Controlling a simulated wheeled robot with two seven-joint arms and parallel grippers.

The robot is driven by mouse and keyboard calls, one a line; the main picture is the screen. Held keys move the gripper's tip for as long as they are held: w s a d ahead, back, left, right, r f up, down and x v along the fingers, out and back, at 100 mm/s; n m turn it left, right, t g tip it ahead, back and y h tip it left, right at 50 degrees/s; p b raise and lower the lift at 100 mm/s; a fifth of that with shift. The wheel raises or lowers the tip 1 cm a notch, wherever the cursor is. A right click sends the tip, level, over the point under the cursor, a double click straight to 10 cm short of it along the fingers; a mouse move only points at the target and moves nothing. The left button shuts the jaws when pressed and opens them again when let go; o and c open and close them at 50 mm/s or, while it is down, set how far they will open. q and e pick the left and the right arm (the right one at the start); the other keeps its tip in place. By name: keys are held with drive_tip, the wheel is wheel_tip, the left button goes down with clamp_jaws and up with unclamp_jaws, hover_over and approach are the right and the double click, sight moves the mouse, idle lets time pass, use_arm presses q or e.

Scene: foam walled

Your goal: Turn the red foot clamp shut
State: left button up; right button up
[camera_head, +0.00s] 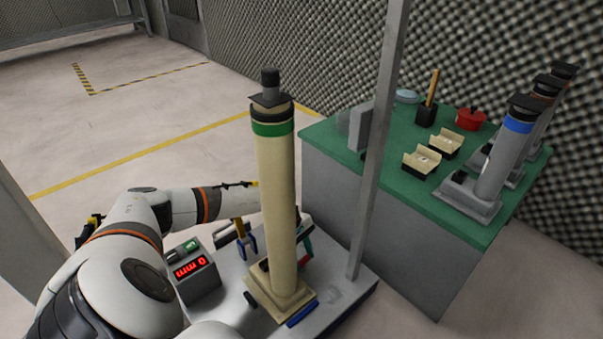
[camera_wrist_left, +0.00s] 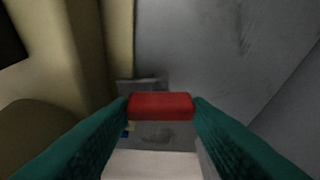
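The red foot clamp (camera_head: 304,262) shows as a small red patch at the right of the foot of the beige column (camera_head: 278,190). In the left wrist view the red clamp (camera_wrist_left: 160,105) is a red block between my teal fingertips. My left gripper (camera_head: 306,245) reaches behind the column, so most of it is hidden in the head view. In the left wrist view the left gripper's fingertips (camera_wrist_left: 160,100) lie against both ends of the red block, with no clear gap. My right gripper is not in view.
A grey box with a red display (camera_head: 190,268) stands left of the column on the grey base plate. A blue clamp (camera_head: 301,315) is at the front. A grey upright post (camera_head: 375,160) rises on the right. A green-topped bench (camera_head: 385,175) with several items stands behind.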

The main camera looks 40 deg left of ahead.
use_arm(q)
drive_tip(key=c, duration=0.4)
drive_tip(key=shift+m+g+b, duration=0.3)
drive_tip(key=shift+m+b, duration=0.2)
drive_tip(key=shift+m, duration=0.2)
drive_tip(key=shift+c, duration=0.2)
drive_tip(key=o, duration=1)
